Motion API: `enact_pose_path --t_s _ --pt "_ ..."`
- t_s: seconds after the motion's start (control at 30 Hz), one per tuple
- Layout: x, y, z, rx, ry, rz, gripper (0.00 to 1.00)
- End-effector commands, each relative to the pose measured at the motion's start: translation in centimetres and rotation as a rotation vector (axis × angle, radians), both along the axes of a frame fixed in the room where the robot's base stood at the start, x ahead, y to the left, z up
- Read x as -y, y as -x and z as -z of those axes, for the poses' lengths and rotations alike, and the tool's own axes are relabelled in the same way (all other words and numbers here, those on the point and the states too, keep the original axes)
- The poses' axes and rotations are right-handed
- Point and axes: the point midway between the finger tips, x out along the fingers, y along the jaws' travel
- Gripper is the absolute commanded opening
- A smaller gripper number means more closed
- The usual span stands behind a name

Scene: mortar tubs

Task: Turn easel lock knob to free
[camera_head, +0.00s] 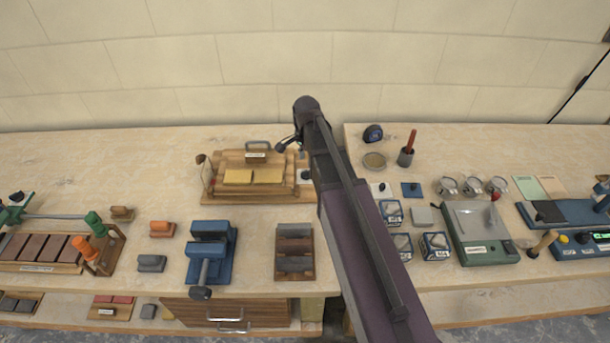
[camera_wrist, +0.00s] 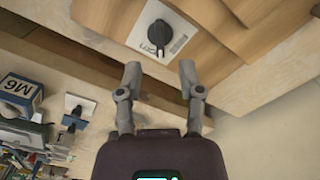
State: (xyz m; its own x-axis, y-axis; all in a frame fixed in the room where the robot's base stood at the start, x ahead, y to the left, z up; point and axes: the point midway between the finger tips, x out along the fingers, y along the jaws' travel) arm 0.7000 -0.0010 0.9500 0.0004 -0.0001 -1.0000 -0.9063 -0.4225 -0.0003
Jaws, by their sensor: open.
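The easel (camera_head: 222,186) is a stepped wooden stand at the back of the bench, with two yellow pads on it. Its lock knob (camera_wrist: 160,34) is black with a pointer bar and sits on a white labelled plate (camera_wrist: 178,42) in the wrist view. In the head view the knob (camera_head: 304,175) is small, at the easel's right end beside my arm. My gripper (camera_wrist: 160,73) is open and empty, its fingertips apart and short of the knob. In the head view my gripper (camera_head: 289,144) is over the easel's right back part. The label's full wording is unreadable.
A wooden block set (camera_head: 294,278) and a blue vise (camera_head: 210,250) stand in front. Boxes marked M6 (camera_wrist: 20,88), a red-handled tool in a cup (camera_head: 406,158) and a green scale (camera_head: 478,235) are to the right. The tiled wall (camera_head: 150,85) is close behind.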

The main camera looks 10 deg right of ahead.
Motion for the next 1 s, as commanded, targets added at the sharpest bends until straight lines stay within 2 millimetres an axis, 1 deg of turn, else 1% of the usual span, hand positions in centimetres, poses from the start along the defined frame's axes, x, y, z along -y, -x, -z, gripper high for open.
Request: enact_pose_path --t_s 0.03,0.5,0.7,1.0 --pt "0.0 0.0 0.8 0.0 0.0 0.0 0.49" --pt "-0.1 0.0 4.3 0.0 0.0 -0.001 0.49" --pt "-0.1 0.0 5.3 0.0 0.0 -0.001 0.49" --pt "-0.1 0.0 5.5 0.0 0.0 -0.002 0.49"
